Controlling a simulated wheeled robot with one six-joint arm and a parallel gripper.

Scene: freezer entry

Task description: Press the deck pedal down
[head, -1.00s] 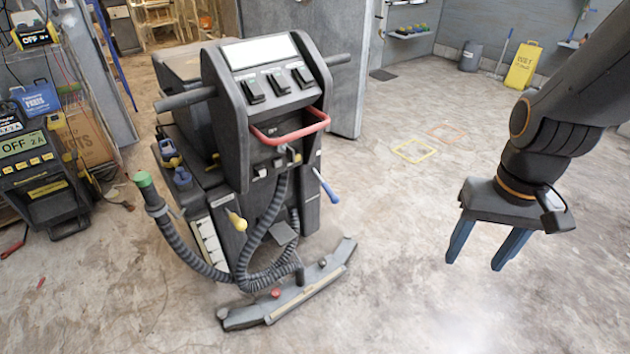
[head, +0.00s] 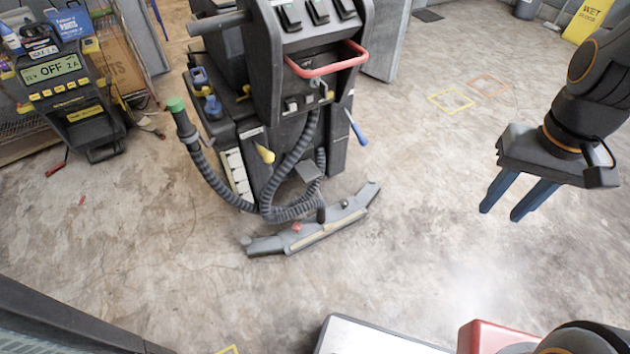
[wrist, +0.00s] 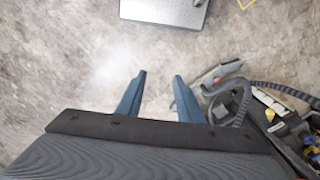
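A dark grey floor-scrubbing machine (head: 275,130) stands left of centre in the head view. A small grey plate (head: 310,172) low on its rear, above the squeegee and beside the hose, looks like the deck pedal. It appears tilted, but I cannot tell whether it is up or down. My gripper (head: 500,215), with two blue fingers, hangs to the right of the machine, well apart from it. The fingers are spread and nothing is between them. In the wrist view my gripper (wrist: 159,78) points at bare floor, with the machine's hose (wrist: 240,95) at the right.
The curved squeegee (head: 320,228) lies on the floor behind the machine. A ribbed hose (head: 215,185) with a green end loops at its left. A blue lever (head: 357,128) sticks out at the right. A charger (head: 65,90) stands far left. The floor between machine and gripper is clear.

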